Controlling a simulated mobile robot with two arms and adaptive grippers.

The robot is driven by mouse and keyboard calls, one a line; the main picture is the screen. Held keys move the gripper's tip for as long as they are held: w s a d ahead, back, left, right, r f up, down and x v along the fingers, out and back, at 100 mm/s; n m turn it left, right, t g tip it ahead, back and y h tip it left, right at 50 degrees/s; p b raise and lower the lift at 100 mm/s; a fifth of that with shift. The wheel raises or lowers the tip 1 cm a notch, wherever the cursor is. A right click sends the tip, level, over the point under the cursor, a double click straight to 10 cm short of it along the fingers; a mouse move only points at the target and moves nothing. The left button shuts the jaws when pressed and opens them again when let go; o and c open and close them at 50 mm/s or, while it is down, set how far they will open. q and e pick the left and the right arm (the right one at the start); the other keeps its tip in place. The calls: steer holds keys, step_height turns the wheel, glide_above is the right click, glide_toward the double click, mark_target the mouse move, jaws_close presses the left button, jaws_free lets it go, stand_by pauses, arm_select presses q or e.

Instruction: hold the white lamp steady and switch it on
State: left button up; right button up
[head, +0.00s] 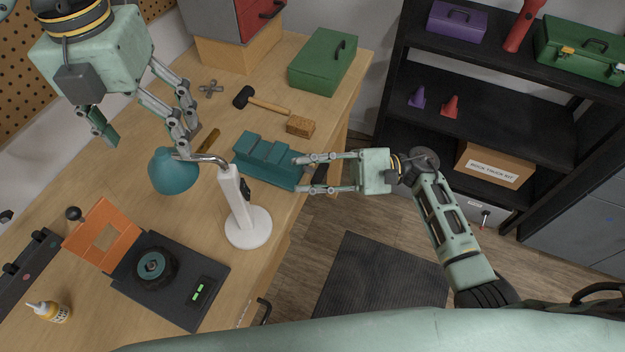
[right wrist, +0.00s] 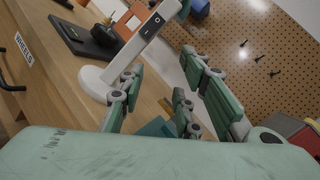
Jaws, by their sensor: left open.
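The white lamp (head: 238,200) stands upright near the table's front edge on a round white base, with a bent metal neck and a teal shade (head: 172,172). No glow shows from it. A dark switch plate shows on its post (head: 246,190) and also in the right wrist view (right wrist: 152,27). My left gripper (head: 146,143) is open and empty, above and left of the shade. My right gripper (head: 300,174) is open, to the right of the lamp post and apart from it. In the right wrist view the lamp (right wrist: 128,55) stands beyond the fingers.
A teal block-like holder (head: 262,160) lies behind the post, near my right fingertips. A black scale (head: 185,290) and an orange frame (head: 100,236) lie front left.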

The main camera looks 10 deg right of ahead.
mark_target(167, 164)
arm_select(q)
steer(key=shift+f, duration=0.3)
step_height(167, 164, down, 7)
steer(key=shift+f, duration=0.15)
arm_select(e)
steer(key=s+g, duration=0.1)
steer(key=s+n+g, duration=0.1)
steer(key=shift+s+d+r+g, duration=0.2)
steer(key=shift+g, duration=0.1)
arm_select(q)
steer(key=shift+c, duration=0.3)
